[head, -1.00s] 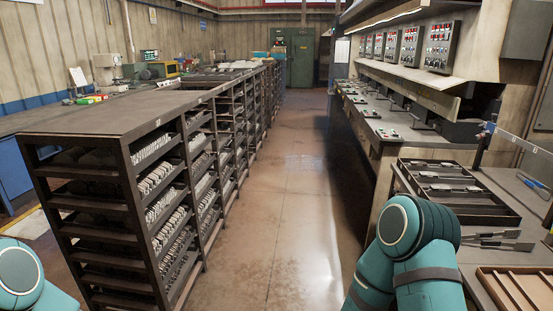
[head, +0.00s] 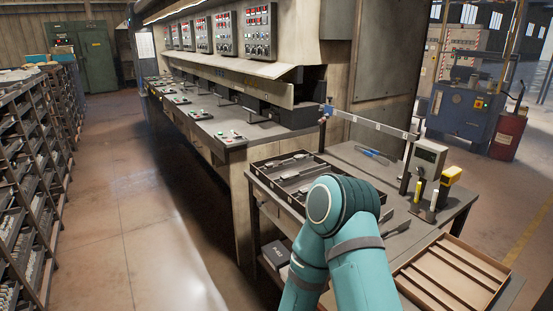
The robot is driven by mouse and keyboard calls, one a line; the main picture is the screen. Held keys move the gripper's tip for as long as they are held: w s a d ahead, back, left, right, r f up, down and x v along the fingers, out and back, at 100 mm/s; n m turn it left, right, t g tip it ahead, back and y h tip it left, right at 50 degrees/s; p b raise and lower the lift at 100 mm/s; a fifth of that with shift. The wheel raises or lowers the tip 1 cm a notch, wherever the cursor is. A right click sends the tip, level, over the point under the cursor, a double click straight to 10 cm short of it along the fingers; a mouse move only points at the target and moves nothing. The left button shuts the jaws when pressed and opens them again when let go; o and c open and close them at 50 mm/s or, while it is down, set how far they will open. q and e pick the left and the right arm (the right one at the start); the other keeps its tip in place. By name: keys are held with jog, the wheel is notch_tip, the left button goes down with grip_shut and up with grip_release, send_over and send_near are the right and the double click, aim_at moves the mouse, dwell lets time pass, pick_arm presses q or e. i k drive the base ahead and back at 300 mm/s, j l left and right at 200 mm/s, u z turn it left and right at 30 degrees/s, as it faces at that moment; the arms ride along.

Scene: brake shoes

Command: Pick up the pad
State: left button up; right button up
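A dark compartment tray (head: 262,176) lies on the workbench right of centre in the head view. Several small flat grey pieces (head: 286,177), which look like pads, lie in it; I cannot tell which one is the task's pad. My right arm's teal elbow stands in front of the tray's near right part and hides some of it. Neither of my grippers shows in the head view, and my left arm is out of the picture.
A light wooden slotted tray (head: 462,268) lies at the bench's near right. A measuring stand with a grey display box (head: 428,157) and a blue tool (head: 372,153) are farther back. A control console (head: 218,128) lines the aisle; shelving (head: 30,160) stands left. The aisle floor is clear.

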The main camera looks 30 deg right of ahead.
aim_at(271, 165)
jog(key=i+j+z, duration=0.1)
jog(key=i+z, duration=0.35)
jog(key=i+j+z, duration=0.25)
jog(key=z, duration=0.15)
jog(key=i+j+z, duration=0.3)
jog(key=z, duration=0.15)
jog(key=i+j+z, duration=0.25)
jog(key=j+z, duration=0.2)
jog(key=i+j+z, duration=0.15)
jog(key=j+z, duration=0.7)
jog(key=j, duration=0.2)
jog(key=i, duration=0.05)
